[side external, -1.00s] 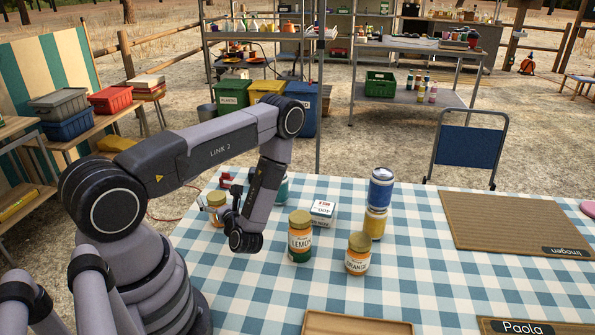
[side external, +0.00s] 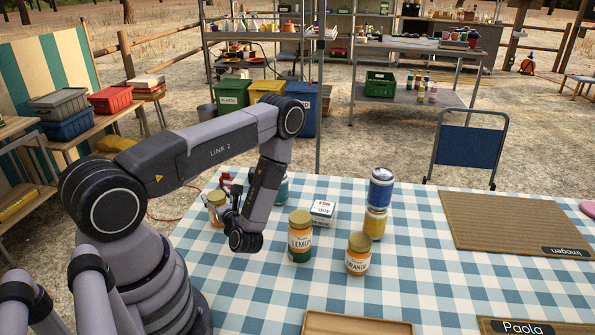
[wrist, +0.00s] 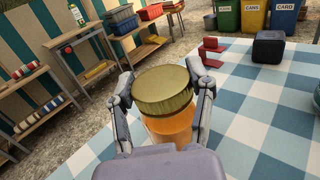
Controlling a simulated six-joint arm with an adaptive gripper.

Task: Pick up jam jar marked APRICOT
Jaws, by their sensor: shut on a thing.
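A jar (side external: 216,206) with a gold lid and orange contents is at the left of the checked table, partly hidden by my arm in the side view. It fills the middle of the wrist view (wrist: 166,92). My gripper (wrist: 165,100) is shut on this jar, one finger on each side below the lid. No label lettering on it is readable, and I cannot tell whether its base touches the cloth. A jar marked LEMON (side external: 300,238) and one marked ORANGE (side external: 359,254) stand upright to the right, apart from my gripper.
A small white box (side external: 322,212) stands behind the LEMON jar. A blue can (side external: 381,188) sits on a yellow can (side external: 375,222). Red brackets (wrist: 210,52) and a dark box (wrist: 268,46) lie beyond the held jar. A wooden tray (side external: 355,324) is at the front.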

